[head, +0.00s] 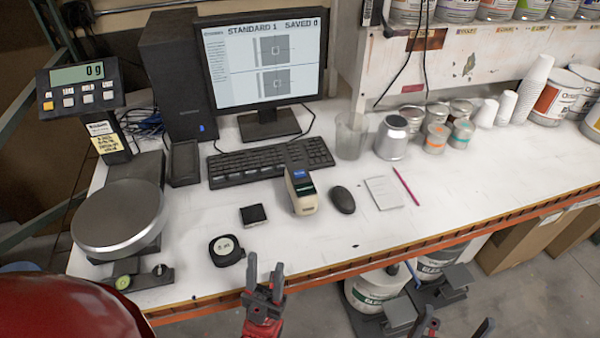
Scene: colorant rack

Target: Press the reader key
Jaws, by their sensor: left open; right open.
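The reader (302,192) is a small cream and dark handheld device with a small lit blue screen. It stands on the white table in front of the keyboard, left of the mouse. Its key is too small to make out. My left gripper (264,275) is open and empty at the table's front edge, nearer than the reader and apart from it. My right gripper (456,322) is open and empty at the bottom of the view, in front of the table and right of the reader. The monitor (265,60) reads "STANDARD 1" and "SAVED 0".
A black square (253,214) and a round black puck (226,250) lie left of the reader. The mouse (342,200), notepad (383,192) and red pencil (407,187) lie right. A scale (118,215) stands left, the keyboard (270,162) behind. The table's front right is clear.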

